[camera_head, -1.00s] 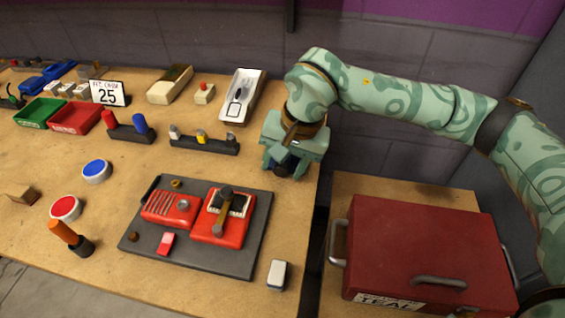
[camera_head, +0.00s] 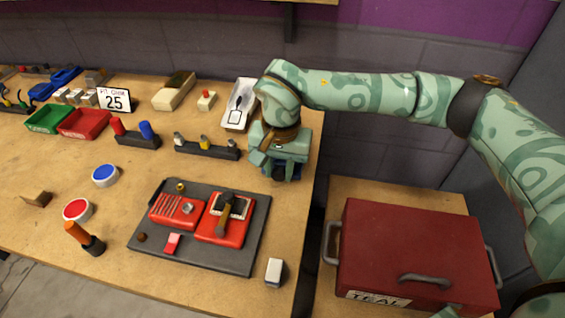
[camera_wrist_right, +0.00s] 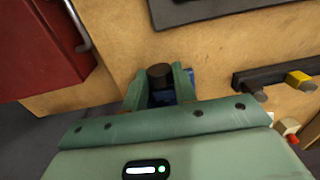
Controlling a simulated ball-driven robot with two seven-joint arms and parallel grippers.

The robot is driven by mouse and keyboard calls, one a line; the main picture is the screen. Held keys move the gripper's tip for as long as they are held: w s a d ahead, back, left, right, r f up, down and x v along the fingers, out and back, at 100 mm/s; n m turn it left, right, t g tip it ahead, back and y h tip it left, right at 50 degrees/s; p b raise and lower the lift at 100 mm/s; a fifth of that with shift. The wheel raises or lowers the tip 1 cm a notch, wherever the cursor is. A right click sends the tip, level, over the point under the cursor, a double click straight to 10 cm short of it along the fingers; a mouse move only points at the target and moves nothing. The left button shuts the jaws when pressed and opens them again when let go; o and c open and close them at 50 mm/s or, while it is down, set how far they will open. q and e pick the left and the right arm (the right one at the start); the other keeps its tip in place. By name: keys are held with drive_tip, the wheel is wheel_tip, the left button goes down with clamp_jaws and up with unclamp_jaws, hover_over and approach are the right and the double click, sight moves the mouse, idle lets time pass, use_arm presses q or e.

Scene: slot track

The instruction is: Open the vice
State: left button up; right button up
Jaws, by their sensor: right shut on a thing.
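My right gripper (camera_head: 279,172) is low at the right edge of the workbench. In the right wrist view my right gripper (camera_wrist_right: 160,86) has its two green fingers on either side of a dark round knob (camera_wrist_right: 160,74) and is shut on it. A blue body (camera_wrist_right: 192,76), which looks like the vice, shows just behind the fingers and is mostly hidden. In the head view only a dark blue bit of it shows under the gripper. How far its jaws stand apart cannot be seen.
A dark board (camera_head: 185,251) with red devices lies in front of the gripper. A black rack (camera_head: 207,149) and a white tray (camera_head: 240,101) are to its left. A red toolbox (camera_head: 415,245) stands at the right, beyond a gap. Bare bench lies between board and rack.

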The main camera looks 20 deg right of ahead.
drive_tip(key=shift+w+a+r+g+h+p, duration=0.15)
drive_tip(key=shift+g+h+p, duration=0.15)
drive_tip(key=shift+h+p, duration=0.2)
drive_tip(key=shift+w+a+r+g+h+p, duration=0.1)
drive_tip(key=shift+r+g+h+p, duration=0.05)
drive_tip(key=shift+g+h+p, duration=0.3)
use_arm(q)
drive_tip(key=shift+w+r, duration=0.3)
drive_tip(key=shift+r, duration=0.4)
drive_tip(key=shift+w+r, duration=0.3)
drive_tip(key=shift+r, duration=0.35)
use_arm(e)
drive_tip(key=shift+f+g+h, duration=0.25)
drive_tip(key=shift+g+h, duration=0.2)
drive_tip(key=shift+h, duration=0.5)
drive_tip(key=shift+a, duration=0.1)
drive_tip(key=o, duration=1)
drive_tip(key=shift+f, duration=0.1)
drive_tip(key=shift+c, duration=0.2)
use_arm(q)
drive_tip(key=r+p, duration=0.1)
drive_tip(key=w+r+p, duration=0.1)
drive_tip(key=p, duration=0.1)
drive_tip(key=shift+r+t, duration=0.25)
drive_tip(key=shift+t, duration=0.05)
use_arm(e)
drive_tip(key=v, duration=1.6)
drive_tip(key=shift+w, duration=0.2)
drive_tip(key=shift+a, duration=0.15)
